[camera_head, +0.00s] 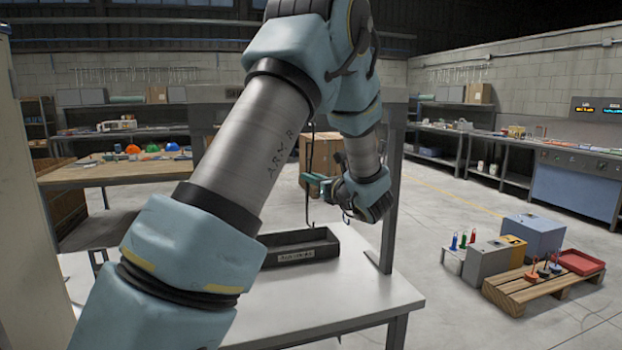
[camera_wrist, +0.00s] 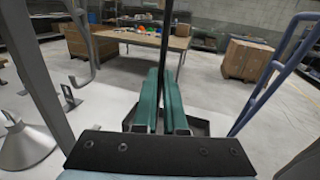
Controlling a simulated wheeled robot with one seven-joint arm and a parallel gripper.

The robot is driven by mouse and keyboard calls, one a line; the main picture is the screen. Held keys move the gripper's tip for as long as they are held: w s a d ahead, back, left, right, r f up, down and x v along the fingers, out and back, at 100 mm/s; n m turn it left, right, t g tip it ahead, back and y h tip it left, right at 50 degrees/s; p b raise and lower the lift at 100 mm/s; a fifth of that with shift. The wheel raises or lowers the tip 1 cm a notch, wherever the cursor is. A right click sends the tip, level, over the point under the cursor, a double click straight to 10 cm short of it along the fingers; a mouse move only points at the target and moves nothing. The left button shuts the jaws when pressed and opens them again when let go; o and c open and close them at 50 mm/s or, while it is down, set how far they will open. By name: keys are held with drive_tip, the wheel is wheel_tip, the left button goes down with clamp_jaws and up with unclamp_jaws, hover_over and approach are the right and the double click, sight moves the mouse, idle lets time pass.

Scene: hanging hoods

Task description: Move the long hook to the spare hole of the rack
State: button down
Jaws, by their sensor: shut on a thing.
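The long hook (camera_head: 310,150) is a thin dark rod hanging nearly upright, with a bend at its lower end. My gripper (camera_head: 314,183) is shut on it partway along its length. In the wrist view, my green fingers (camera_wrist: 161,78) are closed around the dark rod (camera_wrist: 167,42), which runs up out of the picture. The hook's lower end hangs over or near a dark tray. The rack shows only in part: a grey upright (camera_head: 391,190) stands on the white table (camera_head: 345,300). My arm hides much of the rest, and I cannot make out the spare hole.
The dark labelled tray (camera_head: 325,246) lies on the table below my gripper. In the wrist view, a grey hook (camera_wrist: 88,50) and a pale cone-shaped hood (camera_wrist: 24,146) are at left, and a blue hooked bar (camera_wrist: 275,75) is close at right. A loaded pallet (camera_head: 520,290) stands on the floor.

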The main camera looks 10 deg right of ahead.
drive_tip(key=shift+f, duration=0.3)
drive_tip(key=shift+r, duration=0.1)
drive_tip(key=c, duration=0.9)
unclamp_jaws()
drive_tip(key=b+v, duration=0.4)
drive_tip(key=v, duration=0.6)
drive_tip(key=s+a+f+n+g+y, duration=0.15)
drive_tip(key=a+f+n+g, duration=0.25)
drive_tip(key=a, duration=0.4)
drive_tip(key=s+a+f+n+g+y, duration=0.1)
drive_tip(key=s+a+f+n+g, duration=0.3)
drive_tip(key=a, duration=0.5)
drive_tip(key=s+a+f+n+g+h, duration=0.2)
drive_tip(key=s+f+n+h, duration=0.1)
drive_tip(key=n, duration=0.4)
drive_tip(key=s+a+f+n+g+h, duration=0.2)
drive_tip(key=s+a+f+n+h, duration=0.1)
drive_tip(key=s+n, duration=0.2)
drive_tip(key=s+a+f+n+g+h, duration=0.2)
drive_tip(key=s+f+n+g+h, duration=0.1)
drive_tip(key=n, duration=0.7)
drive_tip(key=shift+s+a+f+h, duration=0.2)
drive_tip(key=shift+s+h, duration=0.15)
drive_tip(key=shift+s, duration=0.3)
